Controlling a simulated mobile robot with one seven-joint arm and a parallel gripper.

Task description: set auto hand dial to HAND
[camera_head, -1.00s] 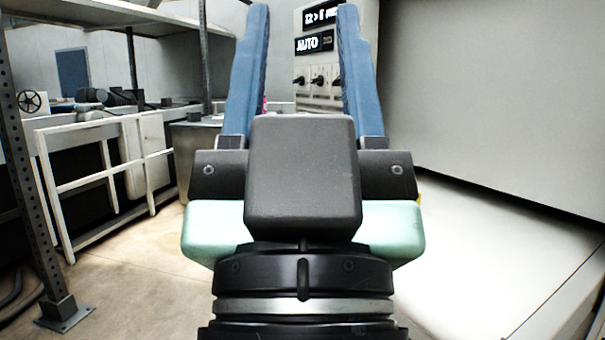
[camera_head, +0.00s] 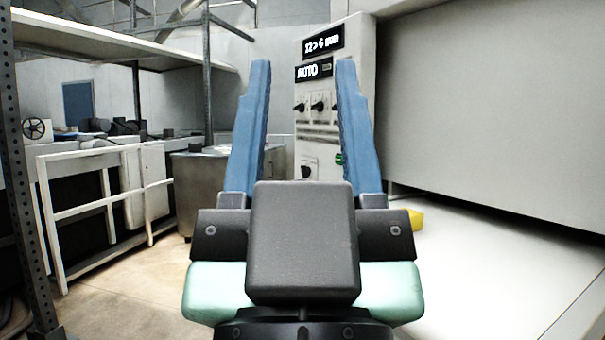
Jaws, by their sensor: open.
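The control panel (camera_head: 312,133) is a pale upright cabinet ahead, seen between my fingers. A single black dial (camera_head: 307,171) sits lower on the panel. I cannot read the dial labels, so I cannot tell which one is the auto hand dial. My gripper (camera_head: 303,65) is open and empty, its two blue fingers pointing at the panel without visible contact. The right finger hides part of the panel.
A green button (camera_head: 339,159) shows beside the right finger. A white machine bed (camera_head: 465,275) and large grey housing (camera_head: 500,110) fill the right. A white railing (camera_head: 100,205), a metal drum (camera_head: 203,185) and a dark post (camera_head: 20,180) stand left. Floor shows at lower left.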

